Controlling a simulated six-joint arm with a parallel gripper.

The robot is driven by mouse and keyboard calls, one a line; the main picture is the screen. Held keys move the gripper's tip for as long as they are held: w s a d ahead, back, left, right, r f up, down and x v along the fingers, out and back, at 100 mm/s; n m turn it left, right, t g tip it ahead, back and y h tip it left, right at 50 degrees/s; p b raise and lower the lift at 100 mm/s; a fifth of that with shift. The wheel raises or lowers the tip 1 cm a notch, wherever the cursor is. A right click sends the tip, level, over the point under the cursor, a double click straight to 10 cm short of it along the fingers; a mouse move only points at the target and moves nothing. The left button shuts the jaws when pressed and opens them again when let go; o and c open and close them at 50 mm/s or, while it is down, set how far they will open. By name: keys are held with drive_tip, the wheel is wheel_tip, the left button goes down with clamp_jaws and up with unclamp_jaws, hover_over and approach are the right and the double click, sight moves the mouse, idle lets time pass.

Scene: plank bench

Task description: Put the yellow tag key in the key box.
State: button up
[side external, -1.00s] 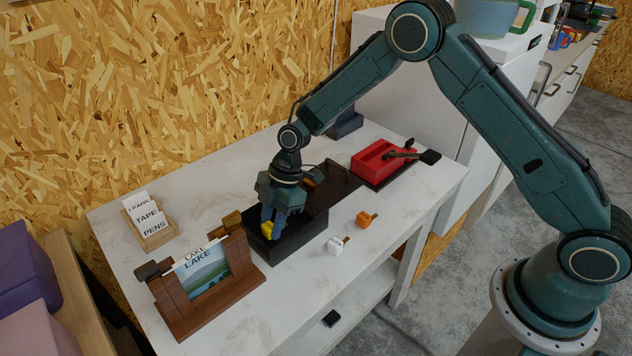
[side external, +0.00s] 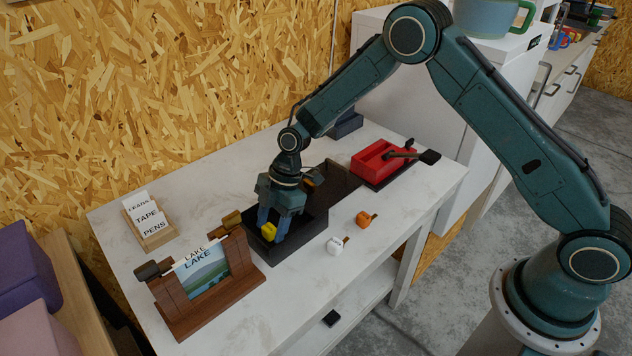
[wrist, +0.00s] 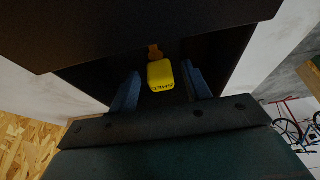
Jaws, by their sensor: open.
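The yellow tag key (side external: 268,231) is inside the black open box (side external: 300,247) on the white bench. In the wrist view its yellow tag (wrist: 160,77) has dark print, and a brass-coloured key part points away from me. My gripper (side external: 274,222) reaches down into the box. Its blue fingers are open, one on each side of the tag, with a visible gap to both in the wrist view (wrist: 161,78). The box floor under the tag is dark, so exact contact is hard to tell.
A white tag key (side external: 334,246) and an orange one (side external: 365,219) lie on the bench right of the box. A wooden picture stand (side external: 210,285) is close on the left. A red box (side external: 380,162) and a card holder (side external: 148,225) stand farther off.

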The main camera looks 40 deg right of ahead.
drive_tip(key=shift+s+r, duration=0.1)
drive_tip(key=shift+r, duration=0.1)
drive_tip(key=v, duration=1.2)
drive_tip(key=shift+r, duration=0.15)
